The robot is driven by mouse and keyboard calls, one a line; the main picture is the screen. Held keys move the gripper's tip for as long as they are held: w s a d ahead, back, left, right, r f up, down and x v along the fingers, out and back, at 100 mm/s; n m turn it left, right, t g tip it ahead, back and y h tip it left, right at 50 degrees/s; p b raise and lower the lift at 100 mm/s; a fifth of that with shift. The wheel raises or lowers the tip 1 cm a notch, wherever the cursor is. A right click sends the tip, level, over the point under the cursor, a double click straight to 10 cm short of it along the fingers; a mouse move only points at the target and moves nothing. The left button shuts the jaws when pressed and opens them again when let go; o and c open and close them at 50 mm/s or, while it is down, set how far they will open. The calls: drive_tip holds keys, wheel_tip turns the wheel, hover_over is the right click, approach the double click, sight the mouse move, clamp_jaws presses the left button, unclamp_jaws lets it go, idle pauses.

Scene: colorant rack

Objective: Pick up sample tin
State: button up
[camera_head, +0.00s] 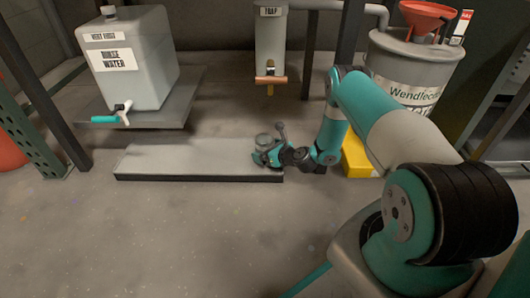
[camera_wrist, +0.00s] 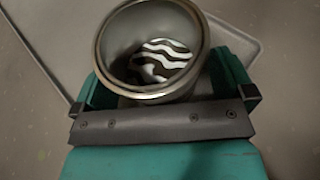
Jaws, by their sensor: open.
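The sample tin (camera_head: 264,141) is a small round grey metal tin at the right end of the low grey slab (camera_head: 185,160). In the wrist view the tin (camera_wrist: 108,45) is open-topped, with white and dark wavy bands inside. My gripper (camera_head: 266,157) is low at that end of the slab. In the wrist view my gripper (camera_wrist: 166,75) is open, with one teal finger on each side of the tin. The tin's lower wall is partly hidden by the gripper body. I cannot tell whether either finger touches it.
A rinse water container (camera_head: 128,62) with a teal-handled tap stands on a shelf at the left. A trap vessel (camera_head: 270,40) hangs at the back. A grey drum (camera_head: 400,65) with an orange funnel (camera_head: 428,14) and a yellow block (camera_head: 356,158) are at the right. The front floor is mostly clear.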

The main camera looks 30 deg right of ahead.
drive_tip(key=c, duration=1)
drive_tip(key=shift+r, duration=0.2)
